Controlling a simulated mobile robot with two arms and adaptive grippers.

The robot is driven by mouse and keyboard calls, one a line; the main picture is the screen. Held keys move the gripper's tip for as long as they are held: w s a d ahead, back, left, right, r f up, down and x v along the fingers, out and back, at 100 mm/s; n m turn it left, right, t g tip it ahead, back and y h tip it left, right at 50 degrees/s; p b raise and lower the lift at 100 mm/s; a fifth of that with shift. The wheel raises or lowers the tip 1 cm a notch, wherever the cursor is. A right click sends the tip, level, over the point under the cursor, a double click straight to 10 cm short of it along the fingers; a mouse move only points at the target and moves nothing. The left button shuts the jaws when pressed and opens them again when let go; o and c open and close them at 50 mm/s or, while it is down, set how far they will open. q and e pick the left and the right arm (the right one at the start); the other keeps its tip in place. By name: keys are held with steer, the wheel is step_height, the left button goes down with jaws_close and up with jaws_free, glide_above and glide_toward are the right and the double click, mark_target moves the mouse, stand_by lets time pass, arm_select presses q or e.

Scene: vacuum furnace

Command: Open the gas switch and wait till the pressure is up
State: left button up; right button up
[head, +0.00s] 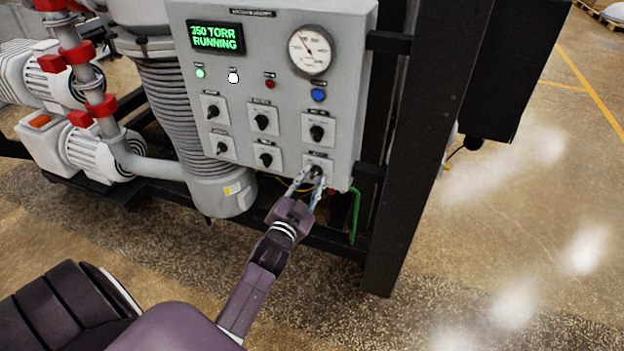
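The grey control panel (262,100) faces me. The round pressure gauge (310,50) is at the panel's upper right. Several black rotary switches sit in two columns and a third on the right. My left gripper (312,176) is at the lowest right switch (317,168), with one finger on each side of its knob. The fingers hide part of the knob, and I cannot read its label or tell whether they touch it. My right gripper is not in view.
A green lamp (200,73), a white lamp (233,78), a red lamp (270,84) and a blue button (318,95) are on the panel. A black frame post (405,150) stands right of it. Pumps and pipes are at left. Floor at right is clear.

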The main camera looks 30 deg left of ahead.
arm_select(q)
steer(key=shift+s+d+f, duration=0.1)
steer(key=shift+s+d, duration=0.05)
steer(key=shift+s, duration=0.35)
steer(key=v, duration=1.1)
steer(key=s+d+f+g+h+b, duration=0.1)
steer(key=s+d+f+g, duration=0.2)
steer(key=f, duration=0.9)
steer(key=s+d+f+g+h+b, duration=0.1)
steer(key=s+d+f+g, duration=0.15)
steer(key=f, duration=1.05)
steer(key=s+d+f+g+h+b, duration=0.1)
steer(key=s+d+f+g, duration=0.2)
steer(key=f, duration=0.9)
steer(key=s+d+f+g+h+b, duration=0.1)
steer(key=s+d+f+g+b, duration=0.2)
steer(key=s+f, duration=1.05)
steer(key=s+f+g, duration=0.2)
steer(key=s+f, duration=0.2)
steer(key=s, duration=0.5)
steer(key=s+f+n+g, duration=0.1)
steer(key=s+f+g, duration=0.2)
steer(key=s, duration=0.6)
step_height(320, 180, down, 3)
steer(key=shift+r, duration=0.15)
